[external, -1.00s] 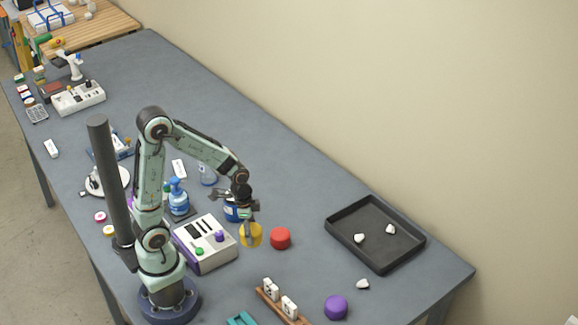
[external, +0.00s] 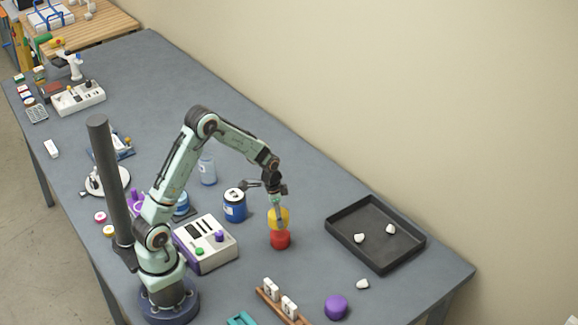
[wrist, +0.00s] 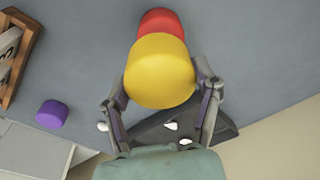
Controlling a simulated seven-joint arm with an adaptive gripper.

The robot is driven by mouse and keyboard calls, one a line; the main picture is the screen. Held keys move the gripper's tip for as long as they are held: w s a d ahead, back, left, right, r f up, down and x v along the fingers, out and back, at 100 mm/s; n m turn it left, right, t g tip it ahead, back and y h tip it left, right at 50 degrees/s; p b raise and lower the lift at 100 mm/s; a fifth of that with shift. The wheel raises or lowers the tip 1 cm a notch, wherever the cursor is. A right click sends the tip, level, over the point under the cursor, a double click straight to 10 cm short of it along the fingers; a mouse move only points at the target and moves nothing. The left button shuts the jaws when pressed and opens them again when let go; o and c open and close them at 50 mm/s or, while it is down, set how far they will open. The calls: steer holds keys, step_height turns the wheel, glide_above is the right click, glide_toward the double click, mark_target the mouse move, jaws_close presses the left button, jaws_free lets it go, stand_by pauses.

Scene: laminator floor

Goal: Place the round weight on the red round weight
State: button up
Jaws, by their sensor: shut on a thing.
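The yellow round weight (external: 278,217) is held by my gripper (external: 279,209) over the red round weight (external: 280,240), which stands on the grey table. In the external view the yellow weight overlaps the top of the red one; I cannot tell whether they touch. In the wrist view the yellow weight (wrist: 160,72) sits between the two fingers of my gripper (wrist: 160,90). The red weight (wrist: 160,22) shows behind it, mostly hidden. A purple round weight (external: 336,307) stands apart near the table's front edge.
A black tray (external: 345,240) with white pieces lies to the right, with another white piece (external: 362,284) outside it. A blue can (external: 235,206) and a white control box (external: 207,244) stand to the left. A wooden rack (external: 270,300) is in front.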

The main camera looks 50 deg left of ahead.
mark_target(270, 215)
steer(key=shift+w+f, duration=0.15)
steer(key=shift+f, duration=0.8)
steer(key=shift+w+f, duration=0.15)
steer(key=shift+f, duration=0.75)
steer(key=shift+f, duration=0.15)
steer(key=o, duration=1.2)
steer(key=r, duration=0.7)
steer(key=s+r, duration=0.1)
steer(key=r, duration=0.3)
steer(key=shift+s+a+r, duration=0.1)
steer(key=shift+a+r, duration=0.1)
steer(key=shift+a, duration=0.15)
steer(key=shift+s+r, duration=0.95)
steer(key=shift+r, duration=0.2)
steer(key=s+r+n, duration=0.1)
steer(key=s+n, duration=0.1)
steer(key=s, duration=0.5)
steer(key=s+r+n+g+y, duration=0.1)
steer(key=s+r+n, duration=0.1)
steer(key=s, duration=0.6)
steer(key=s+r+n, duration=0.2)
steer(key=s+n, duration=0.1)
steer(key=s, duration=0.5)
steer(key=shift+s+r, duration=0.15)
steer(key=shift+s, duration=0.05)
